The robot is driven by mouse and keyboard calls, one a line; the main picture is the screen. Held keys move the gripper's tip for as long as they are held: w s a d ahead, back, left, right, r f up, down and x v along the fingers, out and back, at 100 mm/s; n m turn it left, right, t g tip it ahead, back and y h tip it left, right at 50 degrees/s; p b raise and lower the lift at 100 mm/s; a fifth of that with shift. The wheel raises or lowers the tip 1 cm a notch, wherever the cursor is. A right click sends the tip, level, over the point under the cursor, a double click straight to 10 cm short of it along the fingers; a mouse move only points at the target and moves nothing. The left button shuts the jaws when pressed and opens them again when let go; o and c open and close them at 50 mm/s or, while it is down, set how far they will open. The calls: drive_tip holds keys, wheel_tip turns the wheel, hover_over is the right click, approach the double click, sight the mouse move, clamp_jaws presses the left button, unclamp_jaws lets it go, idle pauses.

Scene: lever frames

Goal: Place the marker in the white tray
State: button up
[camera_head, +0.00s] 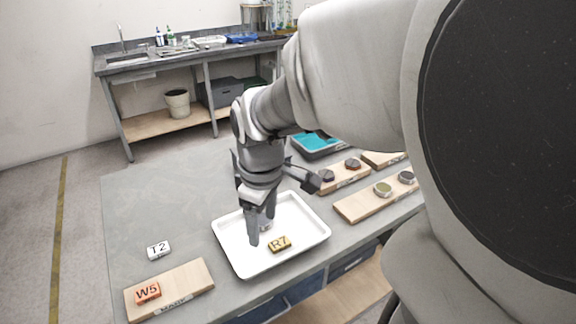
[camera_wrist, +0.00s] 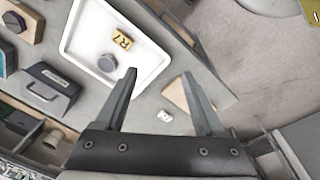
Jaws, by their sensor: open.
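The white tray (camera_head: 303,211) stands on the grey table; in the wrist view it is at the upper left (camera_wrist: 78,20). A yellow block marked R7 (camera_head: 280,244) lies in it, also in the wrist view (camera_wrist: 122,40). A grey knob-like piece (camera_wrist: 107,63) is in the tray beside R7, partly hidden by my gripper in the head view. My gripper (camera_head: 262,228) is open, pointing down over the tray, with nothing seen between its fingers (camera_wrist: 158,77). An orange block marked W5 (camera_head: 148,292) sits on a wooden board (camera_head: 190,282) whose label is partly readable as "MARK".
A white piece marked T2 (camera_head: 158,250) lies on the table left of the tray. Wooden boards with round pieces (camera_head: 370,205) and a teal-lined dark tray (camera_head: 317,146) stand to the right and behind. The table's back left is bare.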

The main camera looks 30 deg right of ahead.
drive_tip(key=s+a+r+m+t, duration=0.4)
drive_tip(key=s+r+m, duration=0.3)
drive_tip(key=s, duration=0.1)
drive_tip(key=shift+s+r, duration=0.3)
drive_tip(key=shift+s, duration=0.1)
idle(0.8)
